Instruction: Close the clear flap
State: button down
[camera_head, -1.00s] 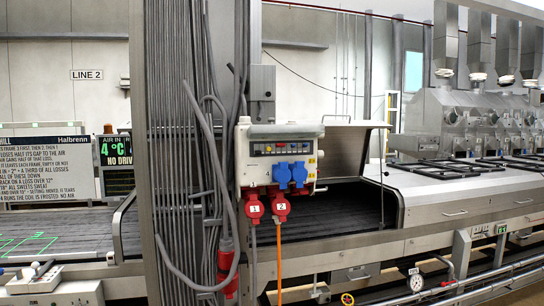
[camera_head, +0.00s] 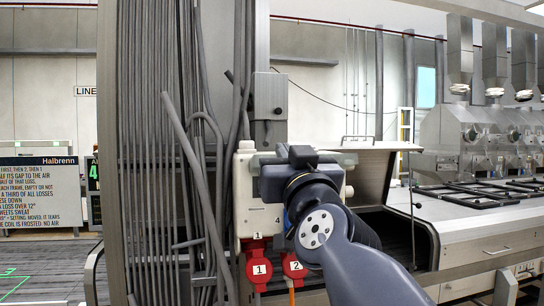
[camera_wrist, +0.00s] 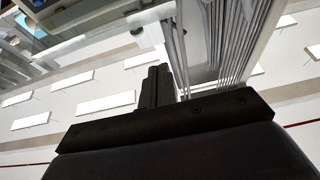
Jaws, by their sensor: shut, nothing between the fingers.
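A pale socket box (camera_head: 246,205) hangs on the cable column. My arm's wrist covers most of its front. In the head view the fingers are hidden behind my wrist, which overlaps the box's upper front. I cannot tell whether the fingers touch the box or the flap.
Red plugs, marked 1 (camera_head: 258,268) and 2 (camera_head: 294,267), hang below the box. Thick grey cables (camera_head: 165,150) run down the column on the left. A raised metal hood (camera_head: 362,178) and a conveyor lie to the right. Ceiling lights (camera_wrist: 105,103) fill the wrist view's background.

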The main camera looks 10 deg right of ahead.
jog(key=p+x, duration=0.1)
jog(key=x, duration=0.9)
jog(key=shift+f, duration=0.1)
jog(key=shift+s+f+b, duration=0.25)
jog(key=shift+f+b, duration=0.35)
jog(key=shift+f, duration=0.05)
jog(key=shift+s+f+b, duration=0.25)
jog(key=shift+f+b, duration=0.4)
jog(key=shift+s+f+b, duration=0.3)
jog(key=shift+f+b, duration=0.3)
jog(key=shift+a, duration=0.1)
